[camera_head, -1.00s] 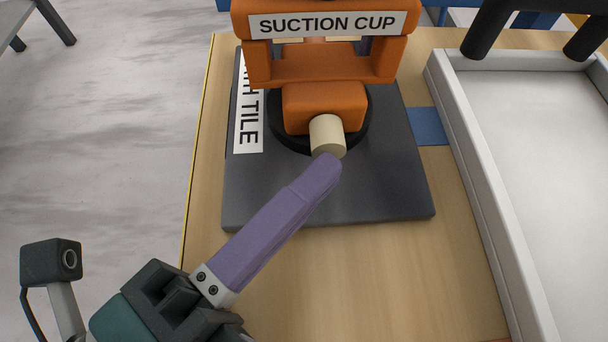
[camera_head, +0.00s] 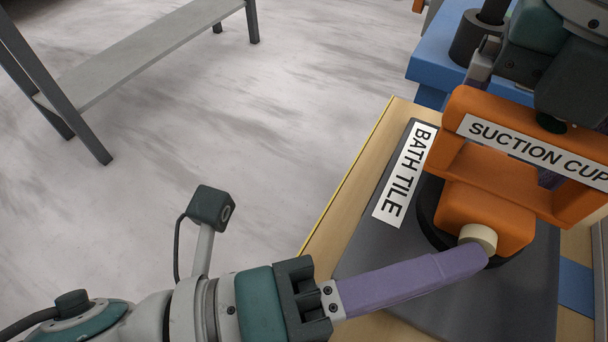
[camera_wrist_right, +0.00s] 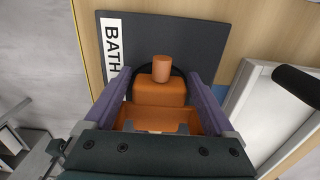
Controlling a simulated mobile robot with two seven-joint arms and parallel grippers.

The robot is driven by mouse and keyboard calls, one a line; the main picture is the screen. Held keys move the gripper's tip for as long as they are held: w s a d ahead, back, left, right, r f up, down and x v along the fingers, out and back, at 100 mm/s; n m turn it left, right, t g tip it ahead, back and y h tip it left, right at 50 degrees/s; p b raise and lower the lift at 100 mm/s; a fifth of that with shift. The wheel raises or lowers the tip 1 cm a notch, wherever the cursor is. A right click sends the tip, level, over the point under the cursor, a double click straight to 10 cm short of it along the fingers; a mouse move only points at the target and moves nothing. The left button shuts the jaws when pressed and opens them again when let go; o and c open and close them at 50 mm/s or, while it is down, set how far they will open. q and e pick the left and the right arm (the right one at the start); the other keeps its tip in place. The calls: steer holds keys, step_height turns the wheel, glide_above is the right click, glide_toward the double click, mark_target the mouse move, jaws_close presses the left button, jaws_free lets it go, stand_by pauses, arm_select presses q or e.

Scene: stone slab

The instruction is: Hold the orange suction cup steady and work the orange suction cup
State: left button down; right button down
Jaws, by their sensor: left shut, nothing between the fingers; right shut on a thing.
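The orange suction cup (camera_head: 483,217), labelled SUCTION CUP, stands with its black round base on the dark bath tile (camera_head: 375,262). In the head view the handle partly hides those fingers.
The tile lies on a wooden table (camera_head: 350,205) with a yellow-edged left side. A blue strip (camera_head: 576,285) lies right of the tile. The right wrist view shows a pale tray (camera_wrist_right: 262,112) on the right. A grey bench (camera_head: 150,50) stands on open floor.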

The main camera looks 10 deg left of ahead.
arm_select(q)
steer(key=shift+w, duration=0.1)
steer(key=s, duration=0.1)
steer(key=s+a, duration=0.1)
steer(key=s, duration=0.2)
steer(key=shift+s+a, duration=0.25)
steer(key=shift+a, duration=0.05)
steer(key=v, duration=0.9)
steer(key=shift+a, duration=0.2)
stand_by(0.4)
steer(key=shift+s+a+r, duration=0.1)
steer(key=shift+s+a, duration=0.15)
steer(key=shift+s, duration=0.8)
steer(key=shift+w, duration=0.1)
